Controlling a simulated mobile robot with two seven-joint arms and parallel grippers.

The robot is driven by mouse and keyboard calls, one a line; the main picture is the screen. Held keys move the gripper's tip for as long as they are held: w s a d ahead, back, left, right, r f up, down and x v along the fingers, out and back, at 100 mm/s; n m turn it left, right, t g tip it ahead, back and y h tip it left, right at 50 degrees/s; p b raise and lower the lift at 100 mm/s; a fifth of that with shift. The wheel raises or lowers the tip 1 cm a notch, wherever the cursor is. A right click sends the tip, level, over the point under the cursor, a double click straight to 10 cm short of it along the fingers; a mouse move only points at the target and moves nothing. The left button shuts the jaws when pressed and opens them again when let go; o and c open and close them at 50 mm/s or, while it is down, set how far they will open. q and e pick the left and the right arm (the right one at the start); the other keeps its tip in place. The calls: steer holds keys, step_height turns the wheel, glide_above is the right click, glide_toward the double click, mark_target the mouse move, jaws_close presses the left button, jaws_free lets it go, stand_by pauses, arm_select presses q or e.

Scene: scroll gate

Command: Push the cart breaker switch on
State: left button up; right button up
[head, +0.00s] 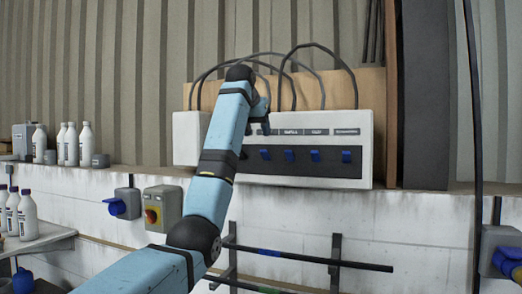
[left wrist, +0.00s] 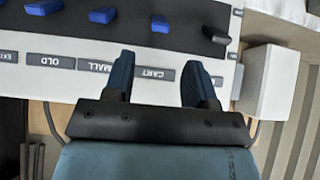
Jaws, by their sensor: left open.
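The breaker panel is a white box (head: 355,120) on the wall ledge, with a dark strip of blue switches. The cart switch (head: 265,155) is blue, on the left part of the strip; it also shows in the left wrist view (left wrist: 160,24) at the top, in line with the CART label (left wrist: 155,73). Whether it is on or off I cannot tell. My left gripper (head: 262,118) is open and empty in front of the label row. In the left wrist view its fingertips (left wrist: 160,60) straddle the CART label, short of the switch. My right gripper is not in view.
Neighbouring blue switches (left wrist: 102,15) and a dark knob (left wrist: 215,35) flank the cart switch closely. Black cables (head: 320,46) arch over the panel. A rail (head: 310,258) runs below.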

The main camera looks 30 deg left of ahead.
arm_select(q)
steer(key=shift+b+v, duration=0.4)
steer(key=shift+v, duration=2)
